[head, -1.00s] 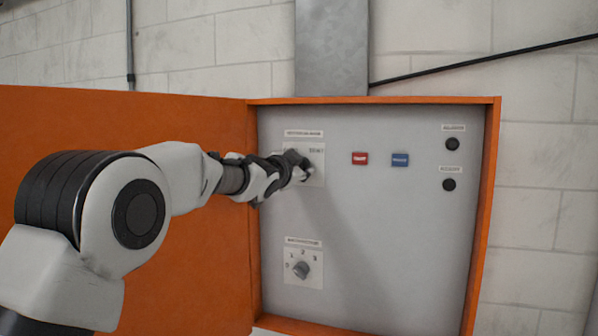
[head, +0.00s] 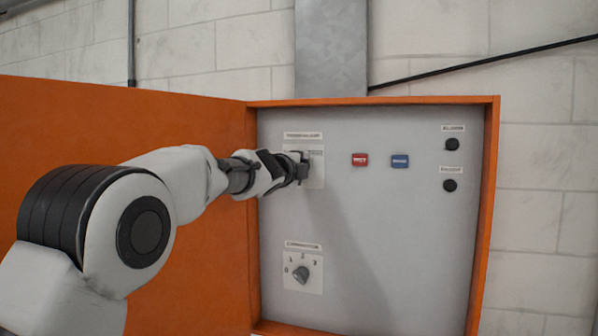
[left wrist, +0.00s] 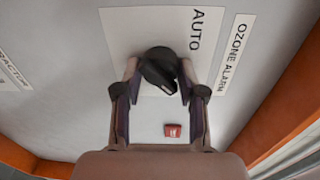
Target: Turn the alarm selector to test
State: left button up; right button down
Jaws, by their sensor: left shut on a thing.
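The alarm selector is a black knob (left wrist: 158,68) on a white plate under an "OZONE ALARM" label (left wrist: 233,52) in the left wrist view. My left gripper (left wrist: 159,72) is shut on the knob, one finger on each side. A pale mark on the knob points down and slightly right in that view. The word "AUTO" (left wrist: 195,29) shows beside it; the plate area behind the right finger is hidden. In the head view my left gripper (head: 300,168) covers the knob, and the plate (head: 318,176) shows at its right.
An orange cabinet door (head: 90,120) stands open at left, close to my arm. The grey panel (head: 400,240) carries a red button (head: 360,160), a blue button (head: 400,161), two black knobs at right (head: 452,144) (head: 450,185) and a lower rotary selector (head: 301,274). The orange frame (head: 485,220) edges it.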

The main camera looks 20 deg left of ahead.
pick_arm(q)
jog(key=shift+o, duration=0.2)
jog(key=shift+d+r+m, duration=0.1)
jog(key=shift+r+m, duration=0.15)
jog(key=shift+m, duration=0.55)
